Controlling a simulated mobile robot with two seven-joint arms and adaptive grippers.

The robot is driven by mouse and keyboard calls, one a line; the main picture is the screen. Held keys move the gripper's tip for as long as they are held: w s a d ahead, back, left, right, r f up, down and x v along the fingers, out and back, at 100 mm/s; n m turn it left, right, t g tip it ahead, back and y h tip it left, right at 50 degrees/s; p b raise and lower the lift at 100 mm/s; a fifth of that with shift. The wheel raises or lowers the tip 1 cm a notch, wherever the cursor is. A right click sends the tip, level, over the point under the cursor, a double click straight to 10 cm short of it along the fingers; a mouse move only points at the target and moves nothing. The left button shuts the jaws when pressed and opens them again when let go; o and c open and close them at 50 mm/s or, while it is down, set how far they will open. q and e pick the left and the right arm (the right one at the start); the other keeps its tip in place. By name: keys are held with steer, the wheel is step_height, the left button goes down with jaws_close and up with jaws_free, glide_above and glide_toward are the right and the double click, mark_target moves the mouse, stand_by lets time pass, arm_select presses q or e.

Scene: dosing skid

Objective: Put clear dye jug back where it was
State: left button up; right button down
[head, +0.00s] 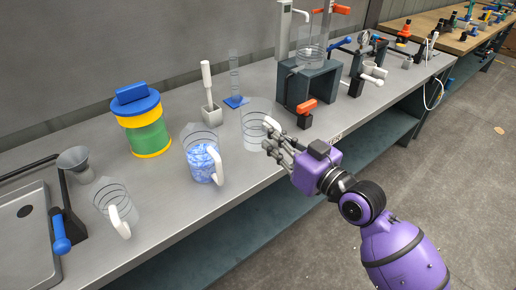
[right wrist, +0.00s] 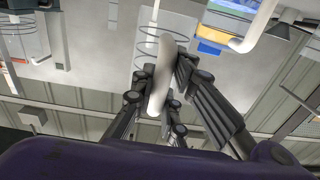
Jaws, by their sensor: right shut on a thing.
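A clear jug with dark rings and a white handle (head: 256,122) is upright at the bench's front edge in the head view, just right of the middle. My right gripper (head: 275,146) is shut on its handle, which shows between the fingers in the right wrist view (right wrist: 160,78). I cannot tell whether the jug's base touches the bench. A jug with blue patterned contents (head: 203,163) stands to its left. Another clear jug (head: 113,204) stands farther left near the funnel. My left gripper is not in view.
On the grey bench (head: 185,205) stand a yellow, green and blue canister (head: 143,125), a white-handled tool in a holder (head: 210,108), a measuring cylinder (head: 234,75) and a funnel (head: 74,160). A dark stand (head: 310,85) with an orange-handled valve is close right of the held jug.

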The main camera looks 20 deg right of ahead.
mark_target(263, 138)
steer(key=w, duration=0.1)
steer(key=w+f, duration=0.1)
steer(key=w, duration=0.1)
steer(key=w+f, duration=0.1)
steer(key=shift+w+a, duration=0.1)
steer(key=shift+w, duration=0.25)
steer(key=w+f, duration=0.1)
steer(key=f, duration=0.1)
steer(key=w+f+b, duration=0.1)
steer(key=w+f, duration=0.1)
steer(key=shift+f, duration=0.1)
steer(key=shift+w+a+f+b, duration=0.1)
steer(key=shift+w+f+b, duration=0.25)
steer(key=shift+w+f, duration=0.1)
steer(key=f, duration=0.2)
steer(key=f+b, duration=0.1)
steer(key=shift+w+f, duration=0.2)
steer(key=shift+f, duration=0.15)
steer(key=shift+f, duration=0.15)
steer(key=c, duration=1.7)
jaws_free()
steer(key=shift+c, duration=0.2)
